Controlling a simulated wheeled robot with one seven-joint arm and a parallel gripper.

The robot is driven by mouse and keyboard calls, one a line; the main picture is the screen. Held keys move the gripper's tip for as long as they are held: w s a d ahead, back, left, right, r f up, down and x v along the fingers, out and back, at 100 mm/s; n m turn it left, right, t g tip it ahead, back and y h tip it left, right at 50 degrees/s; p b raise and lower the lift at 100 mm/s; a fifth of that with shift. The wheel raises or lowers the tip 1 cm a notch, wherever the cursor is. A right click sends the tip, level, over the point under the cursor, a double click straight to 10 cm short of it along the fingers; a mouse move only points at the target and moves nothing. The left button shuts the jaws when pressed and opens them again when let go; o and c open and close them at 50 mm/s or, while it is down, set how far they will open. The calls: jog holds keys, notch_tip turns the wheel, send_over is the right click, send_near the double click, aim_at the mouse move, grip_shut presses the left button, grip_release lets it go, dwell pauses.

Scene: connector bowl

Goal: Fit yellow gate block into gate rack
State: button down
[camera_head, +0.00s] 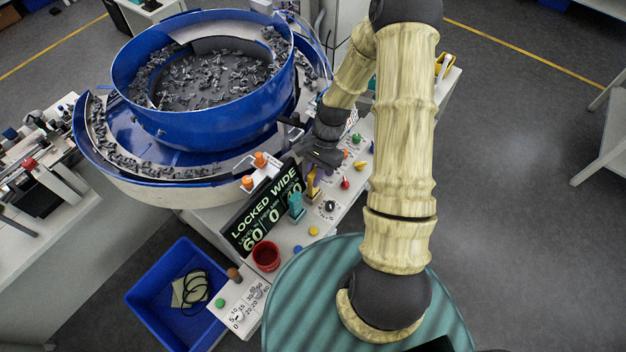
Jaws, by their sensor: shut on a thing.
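My gripper (319,163) is over the white control bench beside the blue bowl feeder. It is shut on the yellow gate block (312,184), which shows below the dark fingers and stands roughly upright. A teal block (296,206) stands just to its lower left, in front of the display. I cannot clearly make out the gate rack; the gripper and blocks cover part of that area. Whether the yellow block touches anything below it is too small to tell.
The blue bowl feeder (137,118) holds dark connectors. A black display (255,220) reads "LOCKED WIDE". Orange knobs (260,160), a black dial (330,207) and a red cup (266,256) crowd the bench. A blue bin (152,292) sits lower left. Floor at right is clear.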

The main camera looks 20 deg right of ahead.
jog(key=shift+f, duration=0.55)
jog(key=shift+f, duration=0.15)
jog(key=c, duration=1.6)
grip_release()
jog(key=shift+c, duration=0.2)
jog(key=b+v, duration=0.3)
jog(key=v, duration=0.9)
